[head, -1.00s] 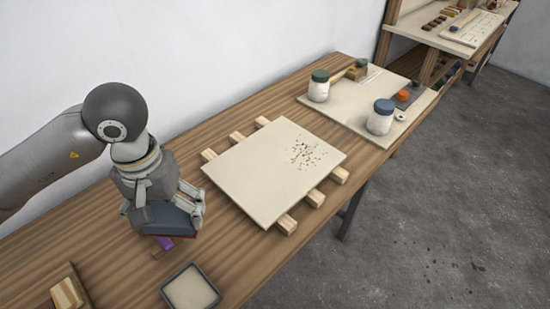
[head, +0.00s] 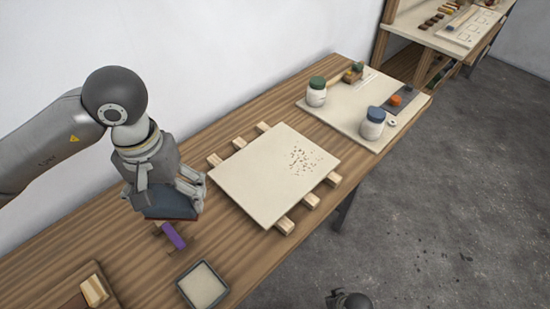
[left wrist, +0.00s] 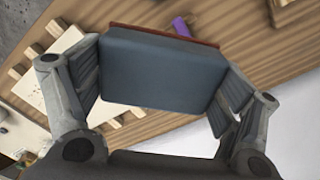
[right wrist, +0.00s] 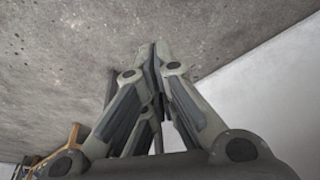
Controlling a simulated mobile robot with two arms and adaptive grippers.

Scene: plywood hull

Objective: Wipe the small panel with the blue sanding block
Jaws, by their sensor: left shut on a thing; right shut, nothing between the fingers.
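The small panel (head: 255,185) is a pale board lying on wooden battens on the bench, with a patch of dark specks (head: 305,160) on its right part. My left gripper (head: 168,200) is to the left of the panel, above the bench. It is shut on the blue sanding block (head: 165,209), whose blue-grey body and reddish-brown lower face (left wrist: 165,34) show. The block (left wrist: 150,75) sits between both fingers in the left wrist view. My right gripper (right wrist: 157,75) is shut and empty, pointing over the grey floor.
A purple-handled tool (head: 174,235) lies under the block. A shallow dark-rimmed tray (head: 183,290) and a wooden block (head: 94,291) are at the front left. White jars with a green lid (head: 316,92) and blue lid (head: 372,124) stand on a far board.

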